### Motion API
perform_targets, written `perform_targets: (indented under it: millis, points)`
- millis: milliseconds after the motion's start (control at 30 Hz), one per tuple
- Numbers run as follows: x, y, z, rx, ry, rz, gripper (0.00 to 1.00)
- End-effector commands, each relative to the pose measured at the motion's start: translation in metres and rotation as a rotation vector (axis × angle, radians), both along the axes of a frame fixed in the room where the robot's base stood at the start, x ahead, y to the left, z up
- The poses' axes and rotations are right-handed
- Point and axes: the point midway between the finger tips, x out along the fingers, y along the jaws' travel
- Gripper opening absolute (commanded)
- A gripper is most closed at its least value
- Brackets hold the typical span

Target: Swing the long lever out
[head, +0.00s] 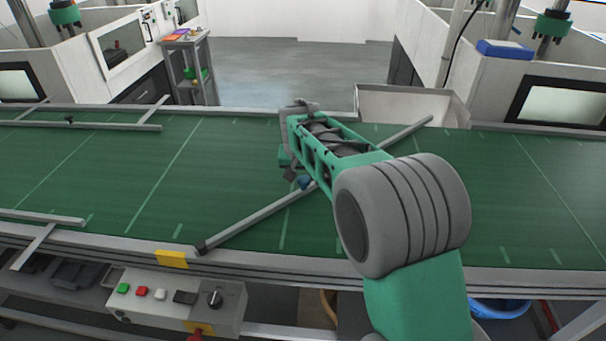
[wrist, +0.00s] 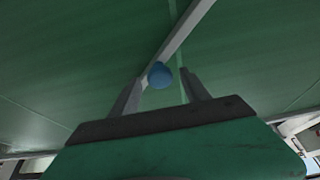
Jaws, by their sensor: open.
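The long lever (head: 255,216) is a grey bar lying diagonally over the green conveyor belt. It runs from a dark pivot (head: 201,247) at the near rail up to the far right, and my arm hides part of it. A blue knob (head: 304,183) stands on the bar. My gripper (head: 296,178) is open and points down at the knob. In the wrist view, the knob (wrist: 160,75) shows between the two fingertips of my gripper (wrist: 162,77), with a gap on each side. The bar (wrist: 188,25) runs away beyond it.
A white bin (head: 410,103) stands behind the belt's far edge. Grey guide rails (head: 80,124) lie over the belt at the left. A control box (head: 178,300) with buttons hangs at the near side. The belt (head: 120,180) left of the lever is largely clear.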

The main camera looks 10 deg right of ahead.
Motion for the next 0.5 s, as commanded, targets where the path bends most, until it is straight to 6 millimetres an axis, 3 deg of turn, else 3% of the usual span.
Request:
perform_targets:
  millis: [233, 500]
  points:
    - [0.0007, 0.0010, -0.0017, 0.000, -0.001, 0.002, 0.55]
    - [0.0006, 0.0022, -0.0015, 0.000, -0.001, 0.004, 0.33]
